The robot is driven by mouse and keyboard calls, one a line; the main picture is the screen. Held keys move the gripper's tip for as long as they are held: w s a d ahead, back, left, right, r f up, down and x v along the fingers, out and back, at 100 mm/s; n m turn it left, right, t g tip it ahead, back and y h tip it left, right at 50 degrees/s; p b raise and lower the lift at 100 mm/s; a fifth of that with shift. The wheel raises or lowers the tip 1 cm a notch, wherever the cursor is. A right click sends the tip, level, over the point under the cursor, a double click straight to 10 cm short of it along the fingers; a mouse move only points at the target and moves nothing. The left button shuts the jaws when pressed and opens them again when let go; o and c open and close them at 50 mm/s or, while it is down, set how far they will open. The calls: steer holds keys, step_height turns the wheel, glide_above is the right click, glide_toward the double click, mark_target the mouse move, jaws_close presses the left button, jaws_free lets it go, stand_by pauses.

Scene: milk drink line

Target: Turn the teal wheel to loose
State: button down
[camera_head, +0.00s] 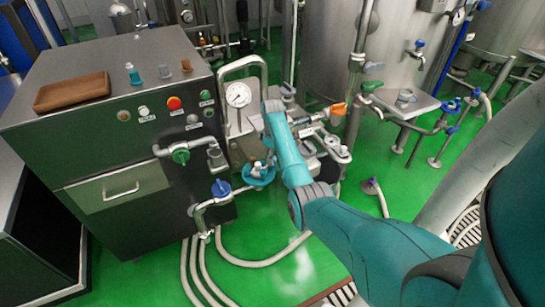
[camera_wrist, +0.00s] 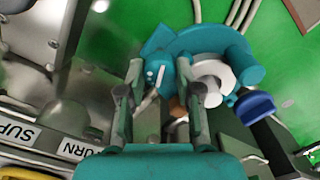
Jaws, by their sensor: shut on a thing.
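The teal wheel (camera_head: 260,182) sits low beside the right side of the dark cabinet in the head view. In the wrist view the teal wheel (camera_wrist: 215,42) is a thick ring with a pale hub, seen beyond the fingers. My gripper (camera_wrist: 165,85) has its two fingers on either side of a teal part of the wheel at its near left edge, and is shut on it. In the head view my gripper (camera_head: 257,166) is small, and my teal arm partly hides the area around it. The exact finger contact is hard to see.
A blue-handled valve (camera_head: 221,188) stands left of the wheel, and a green one (camera_head: 180,155) is higher on the cabinet (camera_head: 110,135). A pressure gauge (camera_head: 238,95) is behind. Hoses (camera_head: 200,270) lie on the green floor. In the wrist view a label plate (camera_wrist: 75,149) lies at lower left.

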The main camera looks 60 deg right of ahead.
steer(key=shift+n, duration=0.6)
steer(key=c, duration=0.8)
jaws_free()
step_height(320, 180, up, 12)
stand_by(0.5)
